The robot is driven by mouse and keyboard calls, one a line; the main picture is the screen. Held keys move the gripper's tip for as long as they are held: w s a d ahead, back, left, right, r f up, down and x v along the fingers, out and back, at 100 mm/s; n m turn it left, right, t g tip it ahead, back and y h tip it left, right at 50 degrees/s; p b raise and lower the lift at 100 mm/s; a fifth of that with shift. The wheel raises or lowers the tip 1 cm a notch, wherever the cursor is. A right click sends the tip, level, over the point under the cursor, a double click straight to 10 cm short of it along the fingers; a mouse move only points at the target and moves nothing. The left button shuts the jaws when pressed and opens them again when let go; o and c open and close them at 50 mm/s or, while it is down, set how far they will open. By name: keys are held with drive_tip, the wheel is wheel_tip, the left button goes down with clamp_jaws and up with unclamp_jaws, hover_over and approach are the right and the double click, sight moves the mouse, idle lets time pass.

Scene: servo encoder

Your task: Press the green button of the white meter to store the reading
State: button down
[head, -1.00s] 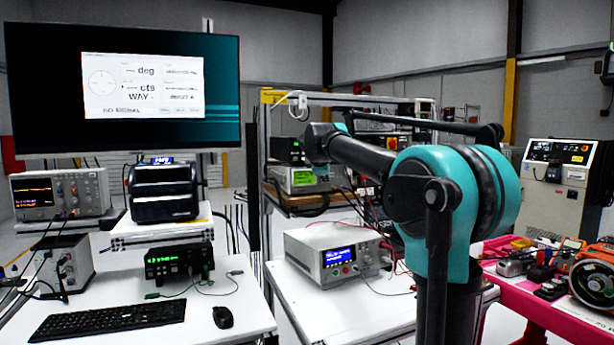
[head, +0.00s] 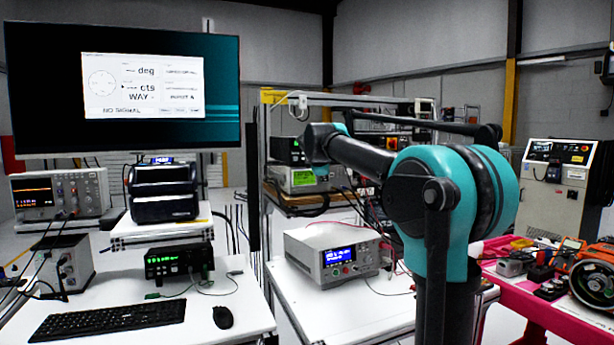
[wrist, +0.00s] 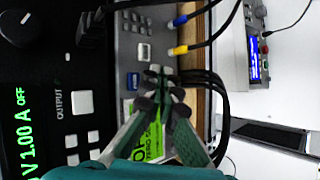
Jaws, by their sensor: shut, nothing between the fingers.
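A pale meter (head: 303,180) with a lit green display sits on the shelf of the rack in the head view, partly behind my arm. The wrist view shows a grey front panel (wrist: 142,22) close up, with small keys, a blue key (wrist: 133,81) and a bright green display (wrist: 150,138). My gripper (wrist: 158,84) is shut and empty in front of this panel, its fingertips overlapping the keys beside the display. I cannot tell whether they touch. No green button shows clearly; the fingers hide part of the key area.
A black supply (wrist: 40,80) borders the panel. Blue and yellow plugs (wrist: 180,35) with black cables are close to the fingers. A white instrument with a blue display (head: 333,258) stands on the lower bench. The monitor (head: 125,90) reads NO SIGNAL.

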drive_tip(key=shift+s, duration=0.15)
drive_tip(key=shift+s+d, duration=0.35)
drive_tip(key=shift+s, duration=0.6)
drive_tip(key=shift+s+d, duration=0.3)
drive_tip(key=shift+s, duration=0.6)
drive_tip(key=shift+s+d, duration=0.35)
drive_tip(key=shift+s, duration=0.6)
